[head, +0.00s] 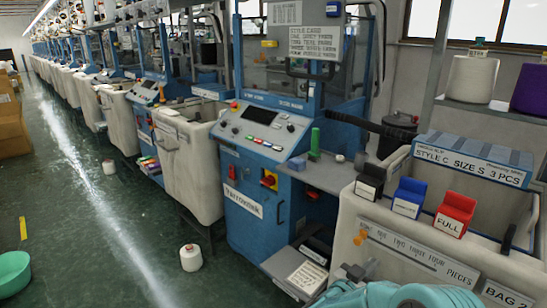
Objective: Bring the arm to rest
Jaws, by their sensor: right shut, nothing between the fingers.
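My right arm enters at the bottom right in teal. My right gripper (356,271) shows small and grey just above it, in front of the cream bin (345,225). Its fingers are shut with nothing between them. It appears apart from the bin, though the gap is hard to judge. My left gripper is out of view.
The bin's rim carries black, blue (409,197) and red (455,214) blocks. A blue knitting machine (257,170) stands behind with a grey shelf (325,177). A white yarn cone (190,257) stands on the green floor. The aisle at left has free room.

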